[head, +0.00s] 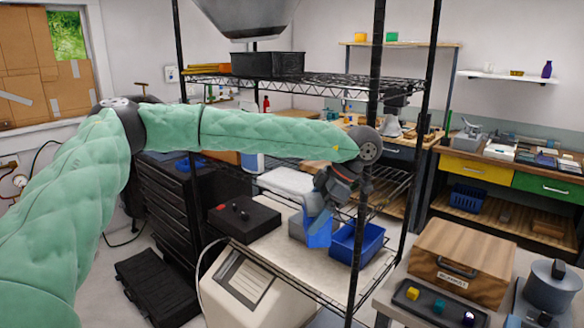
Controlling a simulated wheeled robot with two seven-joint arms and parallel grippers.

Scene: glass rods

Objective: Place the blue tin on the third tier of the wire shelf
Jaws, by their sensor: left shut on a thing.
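The wire shelf (375,97) has black posts and several tiers. My left arm in a green padded sleeve reaches in from the left, and its gripper (318,212) points down between the shelf posts. It is shut on a blue thing, seemingly the blue tin (319,238), just left of a blue bin (356,245). The gripper covers the tin's upper part. The tin is over a pale-topped lower tier; I cannot tell whether it touches that surface. My right gripper is not in view.
A black box (243,220) stands on the same tier at the left. A black bin (268,64) is on the high tier. A wooden box (460,262) and a dark tray (437,303) with small coloured blocks are at the front right.

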